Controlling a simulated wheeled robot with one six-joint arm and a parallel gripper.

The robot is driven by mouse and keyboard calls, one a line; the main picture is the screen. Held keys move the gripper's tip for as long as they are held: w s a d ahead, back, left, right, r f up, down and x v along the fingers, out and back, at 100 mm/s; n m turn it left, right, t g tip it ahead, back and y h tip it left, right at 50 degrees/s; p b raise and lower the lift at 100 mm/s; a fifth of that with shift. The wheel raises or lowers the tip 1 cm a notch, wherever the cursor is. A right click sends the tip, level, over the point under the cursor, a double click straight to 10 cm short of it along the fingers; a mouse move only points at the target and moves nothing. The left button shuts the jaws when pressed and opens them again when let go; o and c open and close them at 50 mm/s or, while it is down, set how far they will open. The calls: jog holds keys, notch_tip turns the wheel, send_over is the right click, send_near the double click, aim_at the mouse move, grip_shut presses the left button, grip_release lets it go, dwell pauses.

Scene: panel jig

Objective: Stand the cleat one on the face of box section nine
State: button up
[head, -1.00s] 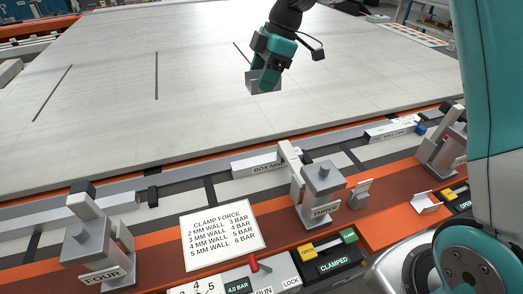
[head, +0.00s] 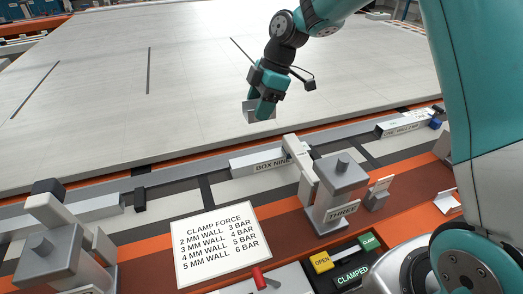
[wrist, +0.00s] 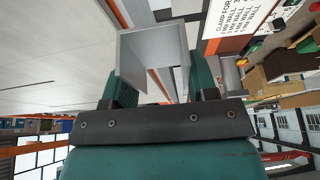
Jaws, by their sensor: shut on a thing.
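My gripper (head: 262,103) is shut on a grey angled metal piece, which I take to be the cleat (head: 252,109), above the pale panel. In the wrist view the cleat (wrist: 153,52) sits between the teal fingers, with two plates meeting at an edge; its label does not show. Box section nine (head: 257,162), a light bar marked BOX NINE, lies along the panel's near edge, below and apart from the gripper. Clamp three (head: 341,185) stands at its right end, its upright arm in front of the bar.
A clamp-force card (head: 222,243) lies on the orange bench. The OPEN button (head: 321,262) and CLAMP button (head: 368,243) sit right of it, by a CLAMPED display. Another clamp (head: 55,240) stands at left. More angled pieces (head: 446,201) lie at right.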

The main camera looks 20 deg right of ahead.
aim_at(271, 116)
notch_tip(271, 116, down, 14)
jog(key=shift+r+p, duration=0.2)
jog(key=shift+p, duration=0.3)
jog(key=o, duration=0.9)
jog(key=shift+f, duration=0.1)
jog(key=shift+o, duration=0.2)
jog(key=shift+m, duration=0.3)
jog(key=v, duration=0.4)
jog(key=s+a+b+v, duration=0.1)
jog(key=v, duration=0.8)
jog(key=shift+s+a+r, duration=0.25)
jog(key=shift+s+r, duration=0.05)
jog(key=shift+r, duration=0.15)
jog(key=s+a+r+m, duration=0.2)
jog(key=s+r+m, duration=0.1)
jog(key=s, duration=0.6)
jog(key=s+a+r+m, duration=0.3)
jog(key=s+m, duration=0.1)
jog(key=s, duration=0.6)
jog(key=s+a+r+m, duration=0.3)
jog(key=s, duration=0.6)
jog(key=shift+s+r+p, duration=0.25)
jog(key=shift+p, duration=0.1)
